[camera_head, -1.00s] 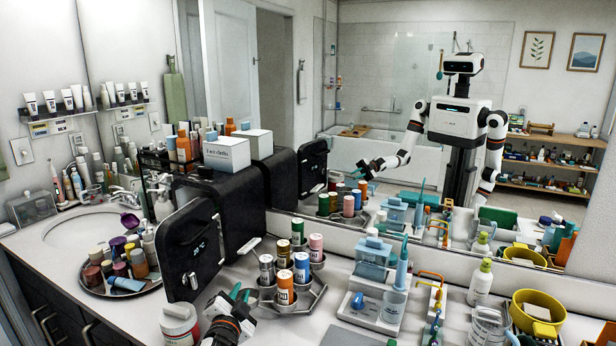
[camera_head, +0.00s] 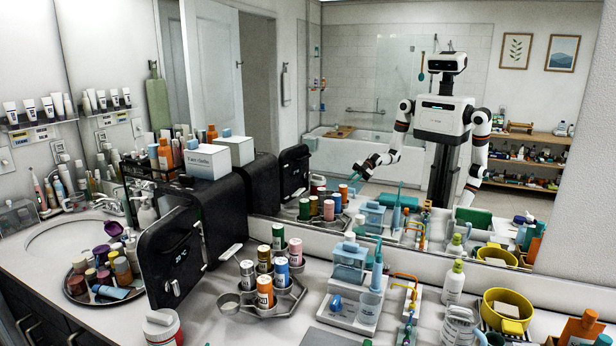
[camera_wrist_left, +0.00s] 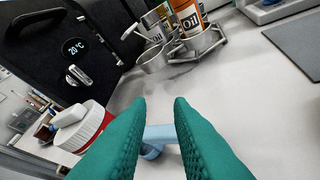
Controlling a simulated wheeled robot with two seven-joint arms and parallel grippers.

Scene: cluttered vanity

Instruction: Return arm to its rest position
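My left gripper (camera_wrist_left: 160,102) shows in the left wrist view as two teal fingers with a gap between their tips, so it is open. A light blue thing (camera_wrist_left: 155,136) shows in the gap; its full shape is hidden by the fingers, and I cannot tell whether it touches them. In the head view the left gripper is out of the frame, but the mirror reflects my left arm (camera_head: 390,153) bent forward. My right gripper is not in view; the mirror shows my right arm (camera_head: 478,160) hanging down, its lower end hidden.
A red-and-white jar (camera_head: 162,328) stands at the front left, before a black cabinet (camera_head: 170,262) with its door open. A metal tray (camera_head: 250,310) of bottles, a light blue dispenser set (camera_head: 350,262) and a yellow bowl (camera_head: 505,306) crowd the counter.

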